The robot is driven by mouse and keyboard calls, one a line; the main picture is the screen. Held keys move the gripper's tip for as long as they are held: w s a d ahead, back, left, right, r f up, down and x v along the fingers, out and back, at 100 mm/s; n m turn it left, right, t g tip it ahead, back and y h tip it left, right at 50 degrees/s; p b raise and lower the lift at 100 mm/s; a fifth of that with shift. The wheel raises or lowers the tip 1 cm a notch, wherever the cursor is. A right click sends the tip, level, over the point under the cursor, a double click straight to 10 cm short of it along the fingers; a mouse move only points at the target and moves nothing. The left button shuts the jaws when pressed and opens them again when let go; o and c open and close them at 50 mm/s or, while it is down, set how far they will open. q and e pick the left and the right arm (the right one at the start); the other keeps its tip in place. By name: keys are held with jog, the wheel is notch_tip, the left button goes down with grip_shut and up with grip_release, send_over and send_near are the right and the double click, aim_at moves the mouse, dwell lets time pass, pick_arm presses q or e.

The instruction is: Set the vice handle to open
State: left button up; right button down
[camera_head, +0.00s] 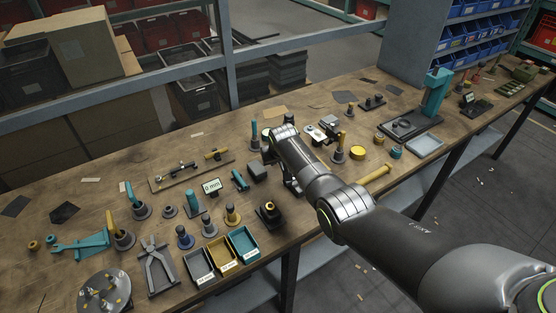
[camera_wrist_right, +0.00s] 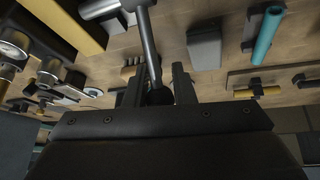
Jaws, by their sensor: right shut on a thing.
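The vice handle (camera_wrist_right: 148,45) is a grey metal rod running from a round metal hub (camera_wrist_right: 103,8) down to a dark knob at its end, in the right wrist view. My right gripper (camera_wrist_right: 157,78) has one dark finger on each side of the rod near the knob and is shut on the handle. In the head view my right arm reaches in from the lower right over the bench. It covers most of the vice, and the handle and fingertips cannot be made out there. My left gripper is not in view.
The wooden bench (camera_head: 75,183) is crowded. A dark grey block (camera_head: 257,172) and a teal cylinder (camera_head: 240,180) lie left of my right wrist. Several small trays (camera_head: 222,250) line the front edge.

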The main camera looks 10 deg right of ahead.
jog(key=shift+s+a+f, duration=0.1)
jog(key=shift+s+f, duration=0.25)
jog(key=shift+f, duration=0.25)
dwell(0.3)
jog(key=c, duration=1.2)
grip_release()
jog(key=shift+w+r, duration=0.1)
jog(key=shift+c, duration=0.2)
jog(key=shift+o, duration=0.2)
jog(key=shift+w+r, duration=0.1)
jog(key=shift+r, duration=0.15)
jog(key=shift+s+r+p, duration=0.25)
jog(key=shift+r+p, duration=0.25)
jog(key=shift+r, duration=0.2)
jog(key=v, duration=1.5)
jog(key=shift+s+r, duration=0.2)
jog(key=shift+r, duration=0.1)
jog(key=shift+c, duration=0.5)
